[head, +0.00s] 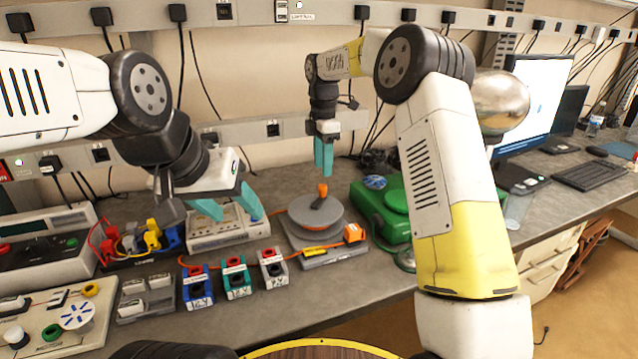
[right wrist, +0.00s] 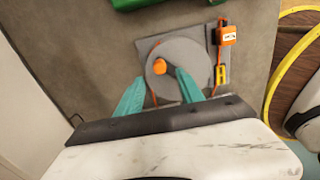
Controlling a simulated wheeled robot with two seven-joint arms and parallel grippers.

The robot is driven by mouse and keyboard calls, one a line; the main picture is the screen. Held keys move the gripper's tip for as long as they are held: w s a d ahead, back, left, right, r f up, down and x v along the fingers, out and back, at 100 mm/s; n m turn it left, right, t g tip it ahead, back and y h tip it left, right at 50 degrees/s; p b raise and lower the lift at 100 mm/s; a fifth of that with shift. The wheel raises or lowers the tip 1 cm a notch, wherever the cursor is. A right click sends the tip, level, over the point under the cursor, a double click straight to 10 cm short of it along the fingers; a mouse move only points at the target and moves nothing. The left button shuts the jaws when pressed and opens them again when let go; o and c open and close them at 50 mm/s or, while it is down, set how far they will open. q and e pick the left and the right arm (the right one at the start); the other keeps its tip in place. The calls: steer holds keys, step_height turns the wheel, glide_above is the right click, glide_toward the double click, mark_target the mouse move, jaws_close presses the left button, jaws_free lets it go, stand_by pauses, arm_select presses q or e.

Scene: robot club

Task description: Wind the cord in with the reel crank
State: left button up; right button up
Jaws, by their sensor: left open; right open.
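The cord reel is a grey round disc (head: 301,217) on a grey square base (head: 311,254). Its crank has an orange knob (head: 322,189) standing up on top; in the right wrist view the knob (right wrist: 159,67) shows left of the disc's middle. An orange cord (head: 196,266) runs out to the left, and an orange block (head: 354,233) sits at the base's right side. My right gripper (head: 323,157) is open above the knob, with the knob beyond its fingertips in the right wrist view (right wrist: 159,86). My left gripper (head: 232,203) is open and empty, over a pale device left of the reel.
Blue, green and white blocks (head: 236,280) stand in front of the cord. A green case (head: 385,210) is right of the reel. A pale meter-like device (head: 212,236) lies under my left gripper. A monitor (head: 540,100) and keyboard (head: 592,176) are farther right.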

mark_target(323, 185)
step_height(323, 185, down, 8)
steer(key=shift+r, duration=0.1)
stand_by(0.4)
steer(key=shift+c, duration=0.2)
jaws_close()
